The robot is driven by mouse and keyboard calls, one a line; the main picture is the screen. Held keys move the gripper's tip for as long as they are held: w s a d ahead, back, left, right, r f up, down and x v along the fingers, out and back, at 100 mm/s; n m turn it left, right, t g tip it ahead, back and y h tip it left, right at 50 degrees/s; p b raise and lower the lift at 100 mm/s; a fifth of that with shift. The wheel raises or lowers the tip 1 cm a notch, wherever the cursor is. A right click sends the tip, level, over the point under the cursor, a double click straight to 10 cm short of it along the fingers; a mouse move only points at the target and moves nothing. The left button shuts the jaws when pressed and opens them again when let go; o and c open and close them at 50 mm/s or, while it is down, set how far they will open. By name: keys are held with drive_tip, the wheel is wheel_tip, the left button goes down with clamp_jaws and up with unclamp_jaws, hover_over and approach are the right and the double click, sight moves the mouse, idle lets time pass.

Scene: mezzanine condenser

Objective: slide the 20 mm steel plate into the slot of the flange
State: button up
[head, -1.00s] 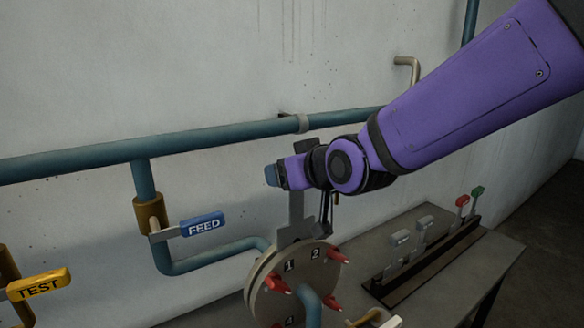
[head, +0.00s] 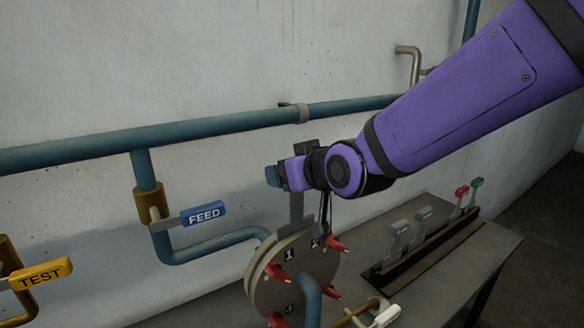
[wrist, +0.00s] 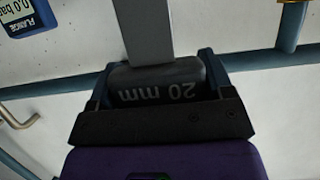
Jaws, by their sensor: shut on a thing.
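My gripper (head: 284,175) is shut on the dark grey handle marked "20 mm" (wrist: 160,90) of the steel plate, seen between the blue fingers in the wrist view. The plate's grey shank (head: 297,208) hangs down upright from my gripper in the head view. Its lower end meets the top edge of the flange (head: 310,262), a pair of round discs with red bolts and numbers. The plate's wide lower part is mostly hidden at the gap between the discs, so its depth in the slot cannot be told.
A blue FEED lever (head: 203,215) and a yellow TEST lever (head: 40,275) stand left of the flange. A teal pipe (head: 200,132) runs along the wall behind. A bench (head: 440,275) with a row of levers is at the right.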

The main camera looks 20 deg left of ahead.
sight(297, 212)
drive_tip(key=shift+f, duration=4.45)
drive_tip(key=o, duration=1.4)
drive_tip(key=v, duration=1.1)
drive_tip(key=shift+w, duration=0.1)
drive_tip(key=w+d+r+m+h, duration=0.1)
drive_tip(key=d+r+m+h, duration=0.15)
drive_tip(key=d, duration=0.85)
drive_tip(key=d+r+m+h, duration=0.2)
drive_tip(key=d+r+h, duration=0.2)
drive_tip(key=d, duration=0.7)
drive_tip(key=s+d+r+m+g+h, duration=0.2)
drive_tip(key=s+d+m+g+h, duration=0.1)
drive_tip(key=s+d, duration=1.1)
drive_tip(key=shift+s+d+m+g+h, duration=0.15)
drive_tip(key=shift+d+m+g+h, duration=0.25)
drive_tip(key=shift+d+m, duration=0.75)
